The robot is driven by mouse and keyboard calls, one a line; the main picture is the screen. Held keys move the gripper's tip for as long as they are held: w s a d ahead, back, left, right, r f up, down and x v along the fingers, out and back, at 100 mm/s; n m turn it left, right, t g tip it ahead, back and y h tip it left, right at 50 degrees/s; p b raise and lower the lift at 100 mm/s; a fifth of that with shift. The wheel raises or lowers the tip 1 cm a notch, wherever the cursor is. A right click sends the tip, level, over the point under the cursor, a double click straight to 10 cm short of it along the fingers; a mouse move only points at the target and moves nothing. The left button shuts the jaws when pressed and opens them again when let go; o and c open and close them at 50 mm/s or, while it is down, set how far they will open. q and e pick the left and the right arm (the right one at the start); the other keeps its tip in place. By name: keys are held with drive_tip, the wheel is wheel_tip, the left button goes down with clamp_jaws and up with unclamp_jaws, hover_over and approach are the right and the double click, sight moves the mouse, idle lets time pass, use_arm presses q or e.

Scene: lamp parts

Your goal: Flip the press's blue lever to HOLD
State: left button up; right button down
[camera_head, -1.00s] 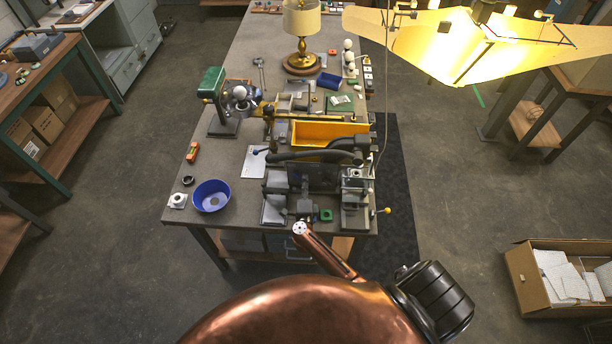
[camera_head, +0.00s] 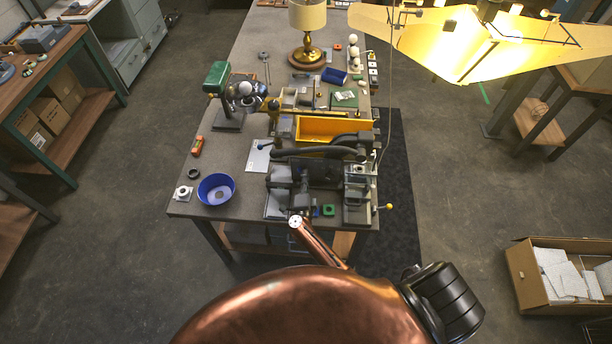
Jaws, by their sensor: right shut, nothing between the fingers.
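The press (camera_head: 318,172) is a dark grey machine at the front right of the workbench. A small blue-tipped lever (camera_head: 262,146) sticks out at its left side, above a white sheet; its setting marks are too small to read. My right arm reaches up from the bottom, and my right gripper (camera_head: 301,198) is at the press's front edge, dark against dark parts. It is shut and empty, below and to the right of the blue tip and apart from it. My left gripper is not in view.
A blue bowl (camera_head: 216,188) stands at the bench's front left. A yellow bin (camera_head: 318,129) is behind the press. A yellow-knobbed handle (camera_head: 389,206) sticks out at the right. A green-headed machine (camera_head: 217,78) and a brass lamp (camera_head: 307,50) stand further back.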

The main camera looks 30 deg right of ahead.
drive_tip(key=s+a, duration=0.2)
drive_tip(key=s, duration=0.9)
drive_tip(key=shift+s+r+p, duration=0.25)
drive_tip(key=shift+r+p, duration=0.15)
